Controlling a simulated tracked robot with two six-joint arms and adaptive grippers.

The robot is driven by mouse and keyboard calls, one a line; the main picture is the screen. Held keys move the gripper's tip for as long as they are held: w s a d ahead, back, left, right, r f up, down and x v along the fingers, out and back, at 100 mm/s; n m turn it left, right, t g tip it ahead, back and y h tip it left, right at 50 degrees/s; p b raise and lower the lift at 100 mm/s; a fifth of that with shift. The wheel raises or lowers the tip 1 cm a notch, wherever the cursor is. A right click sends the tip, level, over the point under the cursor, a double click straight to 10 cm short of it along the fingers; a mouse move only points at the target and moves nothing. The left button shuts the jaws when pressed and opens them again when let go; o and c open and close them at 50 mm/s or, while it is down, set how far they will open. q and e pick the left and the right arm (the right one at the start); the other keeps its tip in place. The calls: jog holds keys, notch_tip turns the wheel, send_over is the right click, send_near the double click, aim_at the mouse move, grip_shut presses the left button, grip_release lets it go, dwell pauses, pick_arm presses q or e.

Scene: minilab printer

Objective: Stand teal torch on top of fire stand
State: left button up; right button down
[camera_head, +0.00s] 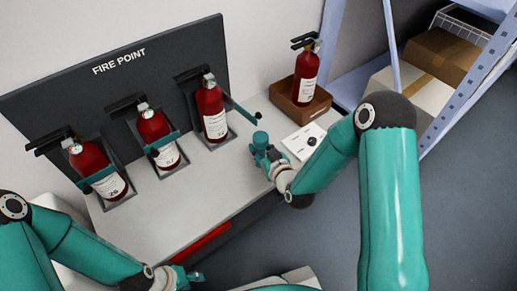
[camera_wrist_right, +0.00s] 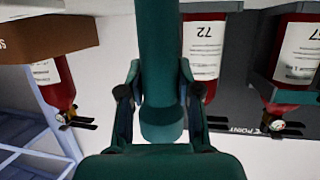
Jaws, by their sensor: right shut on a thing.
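The teal torch (camera_head: 260,138) is upright in my right gripper (camera_head: 266,156), its round end showing above the fingers in the head view. In the right wrist view the torch (camera_wrist_right: 160,60) is a long teal cylinder between the two fingers (camera_wrist_right: 160,105), which are shut on it. The fire stand (camera_head: 190,190) has a pale top and a dark back board reading FIRE POINT. The torch is over or beside the right part of this top; I cannot tell whether it touches. My left gripper (camera_head: 186,279) is low at the front, partly cut off, its opening unclear.
Red extinguishers (camera_head: 95,170), (camera_head: 158,138), (camera_head: 211,112) stand in brackets along the board. The right bracket's teal strap (camera_head: 240,108) swings outward. Another extinguisher (camera_head: 306,75) sits in a brown box (camera_head: 300,102). A white plate with a black knob (camera_head: 304,142) lies near my right gripper.

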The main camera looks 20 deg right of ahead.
jog(key=c, duration=0.8)
grip_release()
jog(key=shift+r, duration=0.1)
jog(key=p+v, duration=1)
jog(key=v, duration=0.2)
jog(key=s+a+f+m+g+y, duration=0.1)
jog(key=s+a+f+m+g, duration=0.1)
jog(key=s+f+g, duration=0.3)
jog(key=s+a+f+m+g, duration=0.2)
jog(key=s+a+f+g, duration=0.2)
jog(key=s+g, duration=0.4)
jog(key=s+f, duration=0.1)
jog(key=s, duration=0.2)
jog(key=shift+a+f+g+y, duration=0.25)
jog(key=shift+g+y, duration=0.15)
jog(key=shift+s, duration=0.1)
